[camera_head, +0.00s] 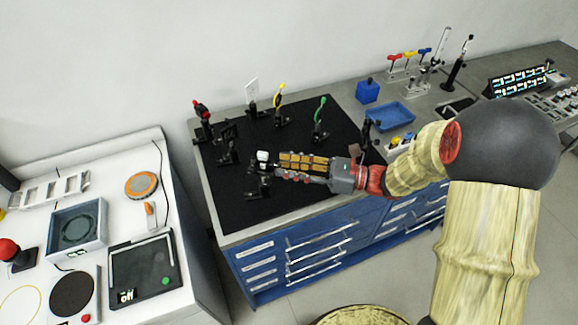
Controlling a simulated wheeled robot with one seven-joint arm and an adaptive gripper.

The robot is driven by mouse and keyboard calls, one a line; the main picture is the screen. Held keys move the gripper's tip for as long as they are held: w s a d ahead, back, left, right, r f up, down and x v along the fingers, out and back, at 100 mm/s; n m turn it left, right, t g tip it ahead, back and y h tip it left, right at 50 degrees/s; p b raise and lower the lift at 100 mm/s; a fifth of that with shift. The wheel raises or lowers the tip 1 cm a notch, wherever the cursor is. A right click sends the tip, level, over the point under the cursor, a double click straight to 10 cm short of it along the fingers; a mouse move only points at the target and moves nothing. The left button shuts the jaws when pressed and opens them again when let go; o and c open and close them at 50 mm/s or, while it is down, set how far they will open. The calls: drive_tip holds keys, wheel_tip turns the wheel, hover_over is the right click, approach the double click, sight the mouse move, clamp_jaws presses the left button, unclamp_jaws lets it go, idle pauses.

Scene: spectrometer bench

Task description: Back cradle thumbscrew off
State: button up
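My gripper (278,167) reaches in from the right, low over the black breadboard (228,203). Its tip is close to a small dark mount with a white top (262,156); I cannot tell whether they touch. The fingers are too small here to show whether they are open or shut, or hold anything. Several dark mounts stand around it: one below the tip (259,188), one to the left (228,152) and one with a red top at the back left (202,112). I cannot make out which part is the back cradle or its thumbscrew.
At the back of the breadboard stand mounts with a yellow loop (279,98) and a green loop (320,113). A blue tray (391,116) and a blue block (367,91) lie to the right. A white bench (196,257) with instruments is at left. The breadboard's front left is bare.

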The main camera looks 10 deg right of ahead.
drive_tip(key=shift+c, duration=1.2)
clamp_jaws()
